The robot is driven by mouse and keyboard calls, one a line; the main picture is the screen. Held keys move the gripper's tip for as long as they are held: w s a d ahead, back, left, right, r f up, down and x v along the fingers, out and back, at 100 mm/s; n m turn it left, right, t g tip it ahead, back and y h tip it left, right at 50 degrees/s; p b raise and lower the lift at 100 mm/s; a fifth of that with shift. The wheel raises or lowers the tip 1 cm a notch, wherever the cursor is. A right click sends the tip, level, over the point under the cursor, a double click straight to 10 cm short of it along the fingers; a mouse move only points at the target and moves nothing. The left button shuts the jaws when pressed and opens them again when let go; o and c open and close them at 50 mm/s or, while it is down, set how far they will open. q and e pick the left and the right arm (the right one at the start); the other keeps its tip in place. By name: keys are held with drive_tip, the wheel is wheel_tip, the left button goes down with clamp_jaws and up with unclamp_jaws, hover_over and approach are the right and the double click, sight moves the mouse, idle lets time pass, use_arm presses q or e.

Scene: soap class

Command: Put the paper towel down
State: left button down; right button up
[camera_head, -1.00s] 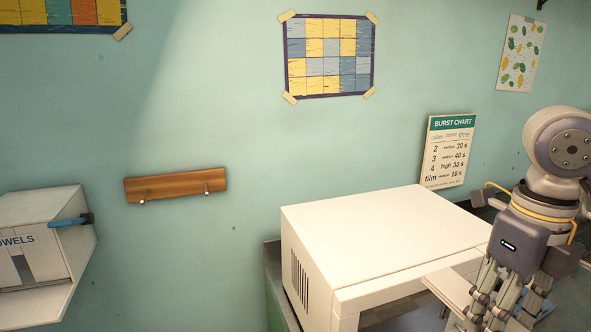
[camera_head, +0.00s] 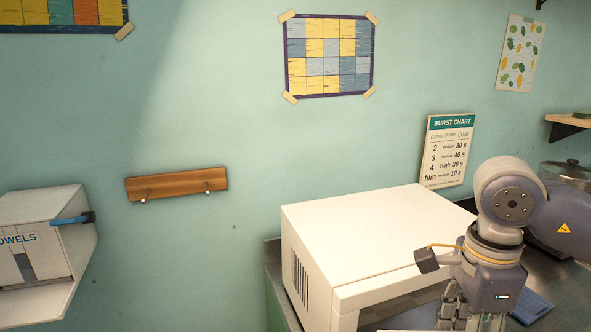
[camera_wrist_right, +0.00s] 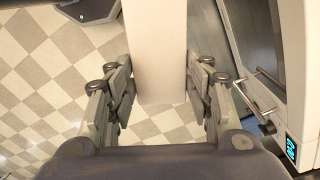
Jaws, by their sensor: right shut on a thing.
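The paper towel (camera_wrist_right: 158,60) shows in the right wrist view as a flat, pale strip between my right gripper's fingers. My right gripper (camera_wrist_right: 160,98) is shut on it, over a checkered floor. In the head view my right gripper (camera_head: 472,322) is at the bottom right, in front of the white microwave, with its fingertips cut off by the frame edge. A thin pale edge, perhaps the towel, shows left of it at the bottom. My left gripper is not in view.
The white microwave (camera_head: 370,240) stands on a dark counter (camera_head: 555,285). A blue flat item (camera_head: 532,308) and a lidded pot (camera_head: 563,172) are to its right. A towel dispenser (camera_head: 45,245) is on the left wall. A wooden peg rail (camera_head: 176,184) hangs beside it.

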drive_tip(key=s+a+f+n, duration=0.2)
drive_tip(key=f+n, duration=0.5)
drive_tip(key=n, duration=0.2)
drive_tip(key=s+a+f+n, duration=0.2)
drive_tip(key=a+f+n, duration=0.1)
drive_tip(key=f+n, duration=0.4)
drive_tip(key=n, duration=0.3)
